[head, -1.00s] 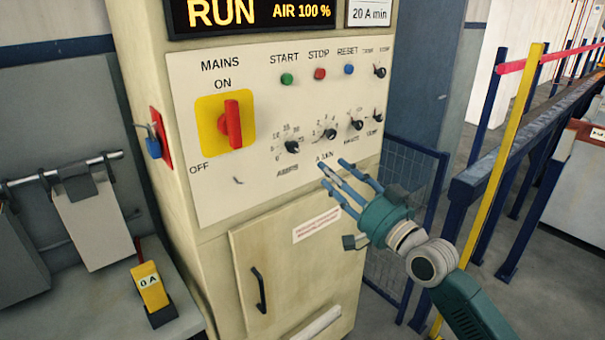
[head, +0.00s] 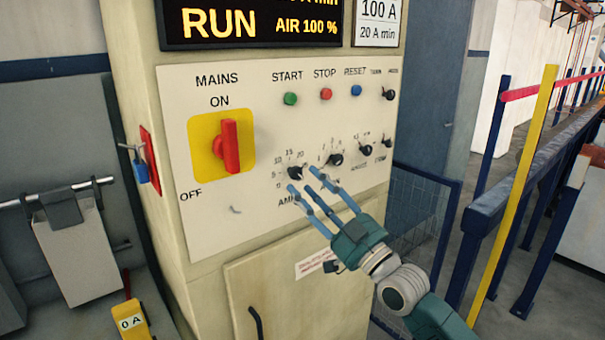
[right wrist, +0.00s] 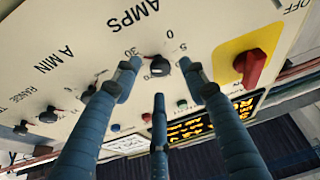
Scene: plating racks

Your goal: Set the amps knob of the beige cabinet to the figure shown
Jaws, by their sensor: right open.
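The beige cabinet (head: 285,262) stands in the middle of the head view with a cream control panel. Its black amps knob (head: 295,172) sits at the panel's lower middle, above the partly covered AMPS lettering. The amps knob also shows in the right wrist view (right wrist: 160,66), between my fingers. A card (head: 377,20) at the top right reads 100 A and 20 A min. My right gripper (head: 312,186) is open and empty, its blue fingers just below and right of the amps knob. Whether a fingertip touches the panel I cannot tell. My left gripper is not in view.
Right of the amps knob are more black knobs (head: 334,159). The red mains handle (head: 230,146) on its yellow plate is to the left. A display (head: 262,22) reads RUN and AIR 100 %. A yellow post (head: 515,190) and blue rails stand at right.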

